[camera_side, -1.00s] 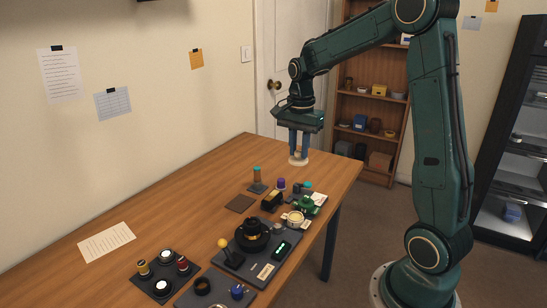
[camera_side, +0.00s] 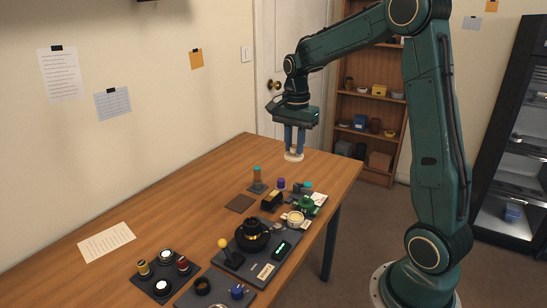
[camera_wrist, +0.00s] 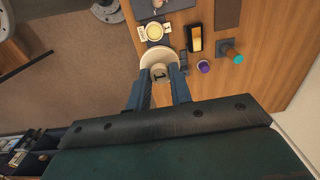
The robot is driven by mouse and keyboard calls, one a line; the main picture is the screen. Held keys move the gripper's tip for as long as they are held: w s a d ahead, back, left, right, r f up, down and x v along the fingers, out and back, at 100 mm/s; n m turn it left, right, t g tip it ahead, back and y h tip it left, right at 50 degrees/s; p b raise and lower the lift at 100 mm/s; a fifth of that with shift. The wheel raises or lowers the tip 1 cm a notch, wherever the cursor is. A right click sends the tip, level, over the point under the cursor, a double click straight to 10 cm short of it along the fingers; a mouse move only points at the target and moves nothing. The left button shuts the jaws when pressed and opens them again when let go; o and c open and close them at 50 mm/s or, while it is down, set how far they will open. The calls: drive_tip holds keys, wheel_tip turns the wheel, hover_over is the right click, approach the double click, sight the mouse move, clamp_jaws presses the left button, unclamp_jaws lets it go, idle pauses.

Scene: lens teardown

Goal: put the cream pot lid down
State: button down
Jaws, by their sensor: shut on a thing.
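The cream pot lid (camera_side: 293,157) is a pale round disc, held flat beneath my gripper (camera_side: 294,149) over the far end of the wooden table. In the wrist view the lid (camera_wrist: 160,57) shows a knob marked "1". My gripper (camera_wrist: 161,74) is shut on that knob, one blue finger on each side. I cannot tell whether the lid's underside touches the table or hangs a little above it. The fingers hide part of the lid.
Nearer stand a teal-topped brown post (camera_side: 257,178), a purple-topped piece (camera_side: 281,184), a black-and-yellow box (camera_side: 272,201) and a round cream dish (camera_side: 295,218). The table's right edge runs close by.

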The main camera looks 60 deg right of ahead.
drive_tip(key=w+f, duration=0.2)
drive_tip(key=w, duration=1.7)
drive_tip(key=shift+w+a+f, duration=0.25)
drive_tip(key=shift+f, duration=0.1)
wheel_tip(320, 180, down, 16)
drive_tip(key=shift+r, duration=0.15)
drive_tip(key=shift+f, duration=2.15)
drive_tip(key=shift+f, duration=0.1)
